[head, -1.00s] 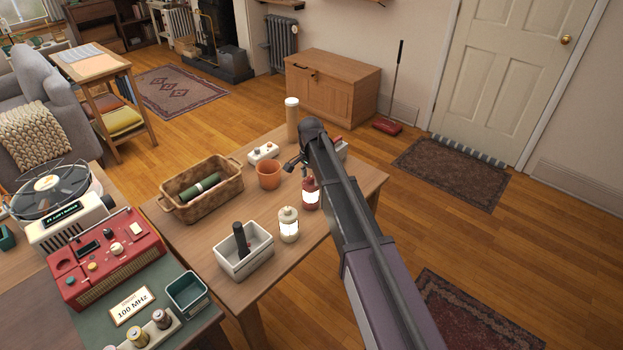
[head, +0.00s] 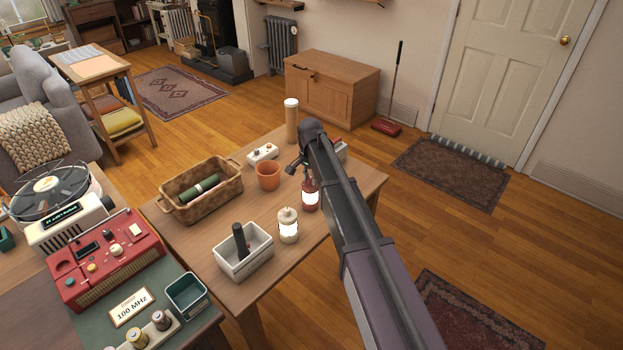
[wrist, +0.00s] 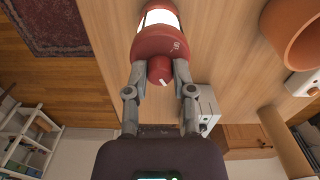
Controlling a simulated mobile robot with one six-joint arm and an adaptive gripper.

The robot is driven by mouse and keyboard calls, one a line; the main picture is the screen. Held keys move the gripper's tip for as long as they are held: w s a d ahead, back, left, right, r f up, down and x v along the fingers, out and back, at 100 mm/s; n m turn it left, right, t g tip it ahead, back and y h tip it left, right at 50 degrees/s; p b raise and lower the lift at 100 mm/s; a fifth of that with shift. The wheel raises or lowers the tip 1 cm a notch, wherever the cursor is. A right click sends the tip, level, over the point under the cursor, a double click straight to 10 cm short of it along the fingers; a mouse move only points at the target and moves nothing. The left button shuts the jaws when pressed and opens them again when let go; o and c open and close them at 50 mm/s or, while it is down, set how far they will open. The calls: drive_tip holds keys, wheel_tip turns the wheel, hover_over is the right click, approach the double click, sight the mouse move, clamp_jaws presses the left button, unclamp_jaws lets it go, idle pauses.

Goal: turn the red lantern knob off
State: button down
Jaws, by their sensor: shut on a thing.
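The red lantern (head: 310,197) stands on the wooden table (head: 330,247), and its window glows bright white. My arm hides part of it in the head view. In the wrist view the lantern (wrist: 160,42) is at the top, and its red knob (wrist: 159,71) with a white mark faces me. My gripper (wrist: 159,76) is shut on the knob, with one finger on each side of it. In the head view my gripper (head: 295,165) is mostly hidden behind my arm link.
A lit cream lantern (head: 288,226) stands left of the red one. A terracotta pot (head: 268,177), a wicker basket (head: 171,206), a white bin (head: 222,262) and a tall cylinder (head: 292,125) share the table. A white box (wrist: 200,107) is close to my right finger in the wrist view.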

drive_tip(key=n, duration=0.5)
drive_tip(key=shift+n, duration=0.3)
drive_tip(key=n, duration=0.5)
drive_tip(key=shift+n, duration=0.3)
drive_tip(key=n, duration=1.1)
drive_tip(key=shift+n, duration=0.3)
drive_tip(key=shift+c, duration=2.2)
unclamp_jaws()
